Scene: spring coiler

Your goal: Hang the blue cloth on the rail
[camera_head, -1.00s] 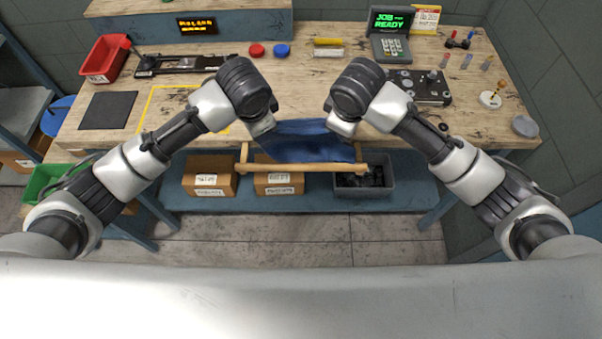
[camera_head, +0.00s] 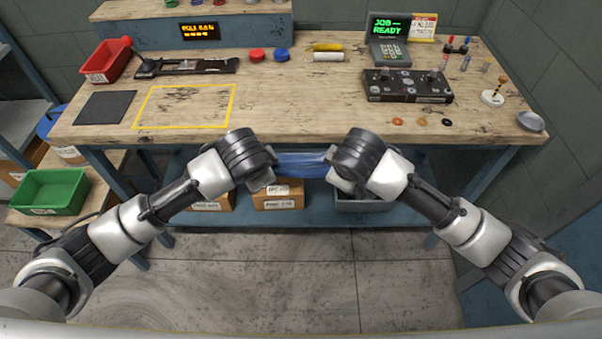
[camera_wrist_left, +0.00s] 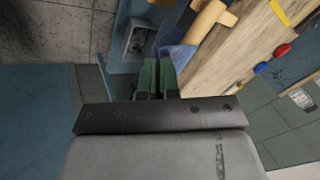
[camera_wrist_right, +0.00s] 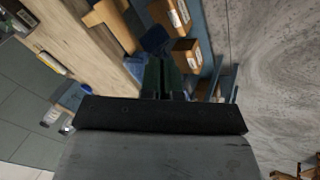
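The blue cloth (camera_head: 302,163) spans the gap between my two grippers just in front of the bench's front edge. My left gripper (camera_head: 266,178) and right gripper (camera_head: 338,176) are at its two sides, fingers close together at its edges. Part of the cloth shows beside the fingertips in the left wrist view (camera_wrist_left: 180,56) and past them in the right wrist view (camera_wrist_right: 154,40). The wooden rail shows close by in the left wrist view (camera_wrist_left: 207,20) and right wrist view (camera_wrist_right: 114,24). In the head view grippers and cloth hide it; whether cloth touches rail cannot be told.
The wooden bench (camera_head: 300,105) is behind the grippers, with a control box (camera_head: 407,86) at right and a red bin (camera_head: 105,61) at back left. Cardboard boxes (camera_head: 278,195) and a grey bin (camera_head: 362,205) sit on the shelf below. The floor in front is clear.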

